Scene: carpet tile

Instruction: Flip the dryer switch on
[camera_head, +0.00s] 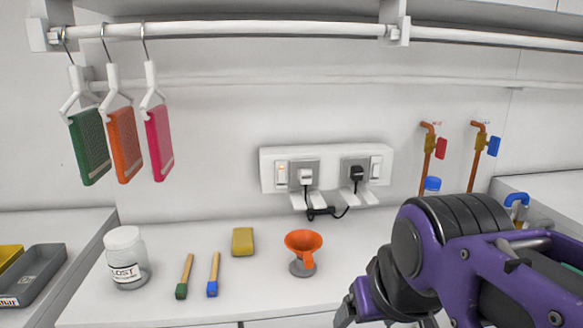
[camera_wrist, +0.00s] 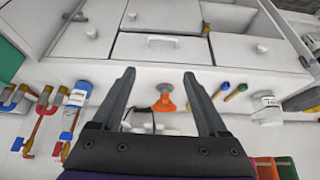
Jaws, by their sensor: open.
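A white wall panel (camera_head: 326,155) in the head view carries two sockets and two rocker switches. The left switch (camera_head: 281,172) shows a small orange mark, and the right switch (camera_head: 376,167) looks plain white. A white plug (camera_head: 305,177) and a black plug (camera_head: 356,173) sit in the sockets. I cannot tell which switch is the dryer's. My gripper (camera_wrist: 159,74) is open and empty in the wrist view. In the head view my arm is low at the right, in front of the counter and apart from the panel, with its fingers largely cut off.
An orange funnel (camera_head: 304,243) stands on the counter below the panel. A yellow sponge (camera_head: 242,241), two brushes and a jar (camera_head: 125,258) are to its left. Red and blue taps (camera_head: 441,147) are at right. A rail (camera_head: 240,29) with hanging pads runs above.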

